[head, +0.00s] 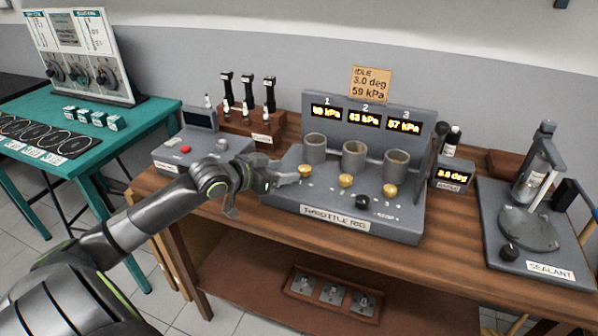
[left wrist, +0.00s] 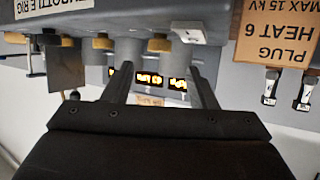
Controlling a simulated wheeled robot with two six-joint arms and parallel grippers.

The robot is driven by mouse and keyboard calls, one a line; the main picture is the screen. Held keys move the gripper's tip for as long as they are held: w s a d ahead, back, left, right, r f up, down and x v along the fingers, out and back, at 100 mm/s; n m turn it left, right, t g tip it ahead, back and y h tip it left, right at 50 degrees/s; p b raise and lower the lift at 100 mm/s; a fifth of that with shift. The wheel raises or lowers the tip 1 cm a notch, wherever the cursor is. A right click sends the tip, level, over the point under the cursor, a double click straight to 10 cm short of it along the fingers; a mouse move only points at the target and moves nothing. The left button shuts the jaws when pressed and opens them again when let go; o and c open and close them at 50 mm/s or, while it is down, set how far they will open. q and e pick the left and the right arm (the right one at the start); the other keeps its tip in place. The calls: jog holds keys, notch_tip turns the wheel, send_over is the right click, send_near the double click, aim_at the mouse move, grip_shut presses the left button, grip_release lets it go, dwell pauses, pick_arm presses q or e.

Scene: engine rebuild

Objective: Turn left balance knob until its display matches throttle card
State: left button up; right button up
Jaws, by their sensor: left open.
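The throttle rig (head: 340,224) stands on the wooden bench, with three numbered displays above three grey cups and gold knobs. The left display (head: 326,113) seems to read 60 kPa, though its first digits are hard to read. The throttle card (head: 370,84) above reads IDLE, 3.0 deg, 59 kPa. The left balance knob (head: 305,171) is at the rig's left front. My left gripper (head: 284,177) is open close beside it; contact cannot be told. In the left wrist view the open fingers (left wrist: 162,84) point at the rig, with gold knobs beyond. My right gripper is out of view.
The middle display (head: 365,120) reads 63 kPa and the right one (head: 403,126) 57 kPa. A black knob (head: 362,202) sits at the rig's front. A small display box (head: 453,175) reads 3.0 deg. A control box (head: 200,150) stands left, a sealant station (head: 535,255) right.

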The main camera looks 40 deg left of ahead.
aim_at(300, 169)
pick_arm(q)
jog(key=x, duration=0.6)
jog(key=shift+w+d, duration=0.1)
jog(key=shift+w, duration=0.1)
jog(key=c, duration=1)
jog(key=shift+o, duration=0.2)
jog(key=shift+f+b, duration=0.15)
jog(key=shift+b, duration=0.2)
jog(key=m+h+b, duration=0.1)
jog(key=b, duration=0.1)
jog(key=m+h+b, duration=0.1)
jog(key=b, duration=0.1)
jog(key=shift+a+f+g, duration=0.2)
jog(key=shift+a+g, duration=0.05)
jog(key=shift+g, duration=0.05)
jog(key=shift+r+m+h+b, duration=0.2)
jog(key=shift+m+h+b, duration=0.25)
jog(key=shift+b, duration=0.35)
jog(key=shift+g, duration=0.3)
jog(key=shift+r, duration=0.1)
